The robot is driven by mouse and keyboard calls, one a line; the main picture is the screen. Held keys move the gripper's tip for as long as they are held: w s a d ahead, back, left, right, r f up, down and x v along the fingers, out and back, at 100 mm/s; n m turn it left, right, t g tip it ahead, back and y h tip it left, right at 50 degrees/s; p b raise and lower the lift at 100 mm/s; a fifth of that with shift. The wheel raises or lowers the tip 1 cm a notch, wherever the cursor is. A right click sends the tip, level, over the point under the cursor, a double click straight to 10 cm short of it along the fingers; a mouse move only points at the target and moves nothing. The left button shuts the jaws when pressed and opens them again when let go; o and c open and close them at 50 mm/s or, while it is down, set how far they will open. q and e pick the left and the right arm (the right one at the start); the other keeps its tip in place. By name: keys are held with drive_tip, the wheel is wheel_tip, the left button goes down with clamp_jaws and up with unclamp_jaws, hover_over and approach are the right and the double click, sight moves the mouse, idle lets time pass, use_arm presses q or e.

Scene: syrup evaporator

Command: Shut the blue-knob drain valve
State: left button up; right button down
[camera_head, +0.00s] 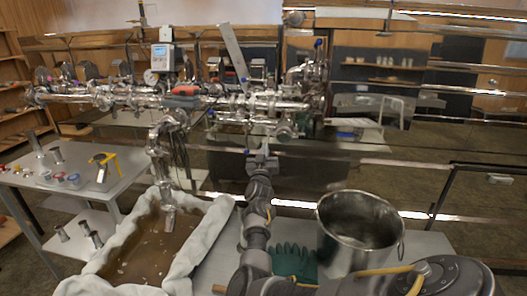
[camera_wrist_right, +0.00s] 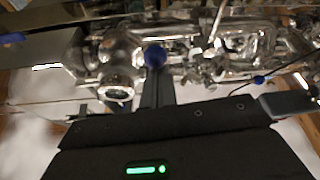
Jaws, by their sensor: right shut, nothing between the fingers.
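In the right wrist view a round blue knob (camera_wrist_right: 155,56) sits in front of shiny steel pipework, just at the tips of my right gripper (camera_wrist_right: 157,76). I cannot tell whether they touch. The gripper's fingers are together with nothing between them. In the head view my right gripper (camera_head: 262,150) is at the centre, just below the steel pipe assembly (camera_head: 270,101). The knob at its tips cannot be made out there. Another small blue knob (camera_head: 318,43) shows at the top right of the pipework. My left gripper is out of view.
A cloth-lined tub of brown liquid (camera_head: 227,208) stands below the pipes at left. A steel pot (camera_head: 361,228) and green gloves (camera_head: 294,260) are on the bench at right. A side table (camera_head: 120,178) with small items is at far left.

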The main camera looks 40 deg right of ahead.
drive_tip(key=shift+a, duration=0.15)
drive_tip(key=shift+w+d+f+b, duration=0.15)
drive_tip(key=shift+d+f+b, duration=0.2)
drive_tip(key=shift+f+b, duration=0.35)
drive_tip(key=shift+a+r, duration=0.1)
